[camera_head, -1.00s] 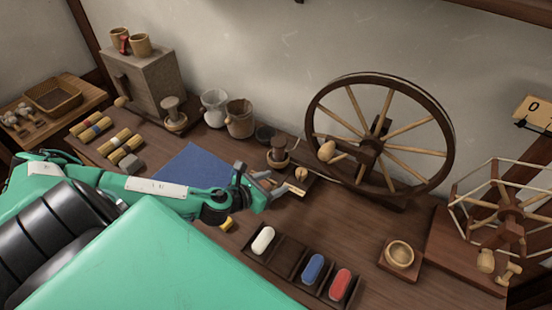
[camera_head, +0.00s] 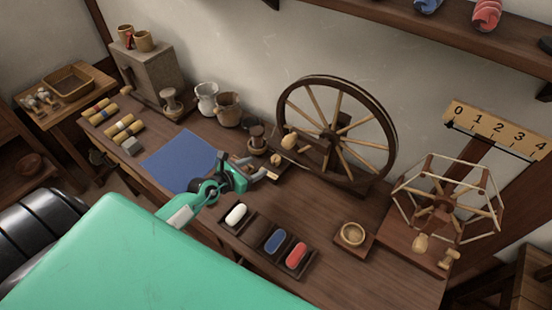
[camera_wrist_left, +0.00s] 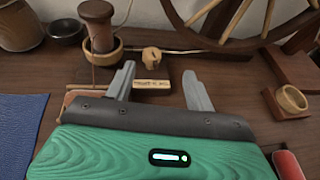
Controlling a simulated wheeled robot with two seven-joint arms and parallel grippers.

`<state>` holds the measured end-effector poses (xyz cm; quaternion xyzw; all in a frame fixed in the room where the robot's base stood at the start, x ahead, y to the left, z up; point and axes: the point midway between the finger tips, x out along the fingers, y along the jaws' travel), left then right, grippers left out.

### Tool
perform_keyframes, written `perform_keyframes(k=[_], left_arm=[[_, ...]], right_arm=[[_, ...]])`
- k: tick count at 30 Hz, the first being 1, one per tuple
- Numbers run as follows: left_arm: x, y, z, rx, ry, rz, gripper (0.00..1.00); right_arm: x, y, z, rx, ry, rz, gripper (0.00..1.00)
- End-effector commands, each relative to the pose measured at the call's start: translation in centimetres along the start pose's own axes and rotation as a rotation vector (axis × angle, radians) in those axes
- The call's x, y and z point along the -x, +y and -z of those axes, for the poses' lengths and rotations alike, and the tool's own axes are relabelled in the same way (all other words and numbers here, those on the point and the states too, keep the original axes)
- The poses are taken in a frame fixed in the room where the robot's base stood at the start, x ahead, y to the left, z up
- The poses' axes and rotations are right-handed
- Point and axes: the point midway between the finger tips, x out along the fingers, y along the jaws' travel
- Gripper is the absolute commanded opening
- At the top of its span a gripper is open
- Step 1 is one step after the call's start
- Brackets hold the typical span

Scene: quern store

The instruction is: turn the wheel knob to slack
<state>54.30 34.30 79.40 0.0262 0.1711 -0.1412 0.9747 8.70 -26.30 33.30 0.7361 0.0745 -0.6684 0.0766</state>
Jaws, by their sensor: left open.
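The spinning wheel (camera_head: 333,135) stands upright at the back of the table, with a round wooden handle (camera_head: 290,141) at its left side. In the left wrist view the knob (camera_wrist_left: 153,54) is just beyond a small light wooden plate (camera_wrist_left: 152,84) with unreadable marks. My left gripper (camera_head: 258,168) is open, its fingers (camera_wrist_left: 160,72) pointing at the knob from the near side, with nothing visibly held. In the wrist view the knob is beyond the fingertips, nearer the left finger. My right gripper is out of view.
A spindle in a wooden cup (camera_head: 256,140) stands just left of the knob. A divided tray (camera_head: 223,229) with white, blue and red rolls lies in front. A blue cloth (camera_head: 183,159) is at left. A small bowl (camera_head: 352,234) and a reel (camera_head: 443,207) stand right.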

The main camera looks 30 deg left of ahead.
Motion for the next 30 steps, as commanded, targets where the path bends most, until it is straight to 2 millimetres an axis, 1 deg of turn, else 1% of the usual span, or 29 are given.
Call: perform_keyframes(k=[3,5,8,11,24,30], left_arm=[[0.3,0.7,1.1,0.010,0.039,-0.022,0.55],[0.1,0.8,1.3,0.011,0.046,-0.025,0.55],[-0.6,0.9,1.4,0.011,0.047,-0.026,0.55],[-1.9,0.9,1.4,0.010,0.046,-0.025,0.55],[-9.3,1.0,1.8,0.009,0.044,-0.024,0.55],[-12.0,1.1,1.9,0.009,0.045,-0.023,0.55]], right_arm=[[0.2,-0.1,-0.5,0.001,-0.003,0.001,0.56],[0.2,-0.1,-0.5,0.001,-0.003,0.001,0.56],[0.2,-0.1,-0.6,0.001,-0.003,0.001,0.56],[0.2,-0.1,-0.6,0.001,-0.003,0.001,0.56],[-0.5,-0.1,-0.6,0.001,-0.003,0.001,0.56],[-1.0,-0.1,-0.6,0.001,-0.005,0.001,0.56]])
